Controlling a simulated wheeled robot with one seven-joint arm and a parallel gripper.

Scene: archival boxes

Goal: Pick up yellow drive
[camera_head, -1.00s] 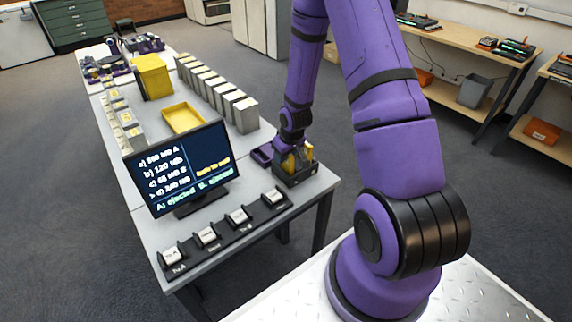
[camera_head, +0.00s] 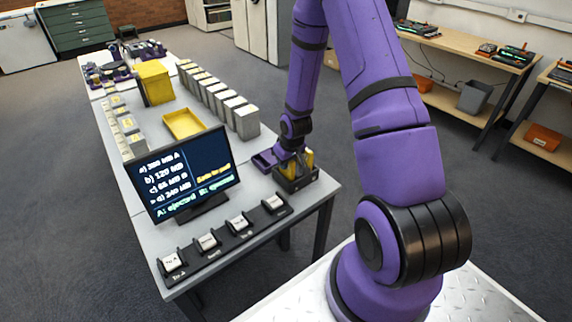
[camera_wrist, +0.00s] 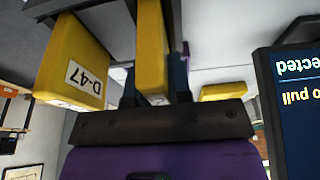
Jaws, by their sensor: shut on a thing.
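My gripper (camera_head: 291,160) is low over a dark open-topped holder (camera_head: 297,183) at the near right corner of the table. In the wrist view, the gripper (camera_wrist: 157,85) is shut on a yellow drive (camera_wrist: 151,45), which stands between its dark fingers. A second yellow drive (camera_wrist: 72,62) with a white label reading D-47 is just left of it. In the head view a yellow drive (camera_head: 309,159) shows in the holder, right of the gripper. The arm and fingers hide part of the holder, and I cannot tell whether the held drive is clear of it.
A monitor (camera_head: 184,177) stands close left of the holder, with white keys (camera_head: 207,242) along the front edge. A purple tray (camera_head: 264,160) lies beside the holder. Behind are a yellow tray (camera_head: 184,124), a yellow box (camera_head: 154,82) and a row of grey boxes (camera_head: 232,110).

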